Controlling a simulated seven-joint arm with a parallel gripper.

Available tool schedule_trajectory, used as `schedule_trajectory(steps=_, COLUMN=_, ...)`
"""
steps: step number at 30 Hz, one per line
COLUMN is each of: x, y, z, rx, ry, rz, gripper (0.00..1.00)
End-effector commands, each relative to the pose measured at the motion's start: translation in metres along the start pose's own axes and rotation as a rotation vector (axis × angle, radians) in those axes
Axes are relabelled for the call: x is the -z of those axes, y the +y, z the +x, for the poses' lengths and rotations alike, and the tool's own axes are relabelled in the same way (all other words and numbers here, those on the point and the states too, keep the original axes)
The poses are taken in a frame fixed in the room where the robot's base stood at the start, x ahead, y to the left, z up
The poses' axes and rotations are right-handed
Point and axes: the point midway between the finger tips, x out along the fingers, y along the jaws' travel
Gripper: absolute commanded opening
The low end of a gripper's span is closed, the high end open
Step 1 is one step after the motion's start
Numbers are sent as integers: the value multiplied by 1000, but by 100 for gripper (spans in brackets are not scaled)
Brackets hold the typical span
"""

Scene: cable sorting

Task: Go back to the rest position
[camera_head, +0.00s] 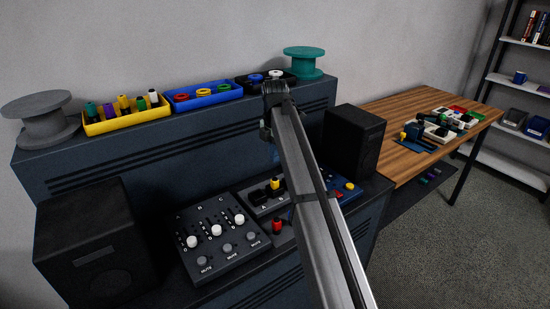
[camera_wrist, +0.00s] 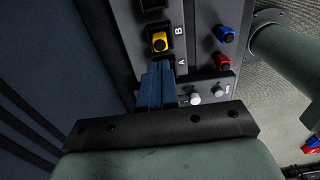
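My gripper shows in the wrist view (camera_wrist: 157,82), with its two blue fingers side by side and no visible gap or object between them. Its fingertips are over or just in front of the lower part of the grey A/B panel (camera_wrist: 195,20), near the letter A. I cannot tell whether they touch it. A yellow plug (camera_wrist: 159,41) sits in the socket by the letter B, apart from the fingers. In the head view my arm crosses the picture and covers part of the panel (camera_head: 256,198); the fingers are mostly hidden there.
The mixer (camera_head: 222,238) stands left of the panel, between a left speaker (camera_head: 85,245) and a right speaker (camera_head: 352,140). A yellow bin (camera_head: 125,125), a blue bin (camera_head: 208,100) and a green spool (camera_head: 303,65) stand on the upper shelf. A wooden table (camera_head: 400,105) is at the right.

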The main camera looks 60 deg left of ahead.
Motion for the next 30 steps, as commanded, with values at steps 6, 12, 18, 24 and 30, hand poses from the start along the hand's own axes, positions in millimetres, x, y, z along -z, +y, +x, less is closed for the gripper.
schedule_trajectory(steps=6, x=0, y=0, z=-1, rx=0, ry=0, rz=0, gripper=0)
schedule_trajectory(steps=12, x=0, y=0, z=-1, rx=0, ry=0, rz=0, gripper=0)
schedule_trajectory(steps=18, x=-4, y=-2, z=0, rx=-3, ry=-1, rz=9, gripper=0)
schedule_trajectory(steps=24, x=-55, y=-32, z=22, rx=-55, ry=-15, rz=142, gripper=0)
schedule_trajectory(steps=30, x=-144, y=-91, z=59, rx=-158, ry=-43, rz=393, gripper=0)
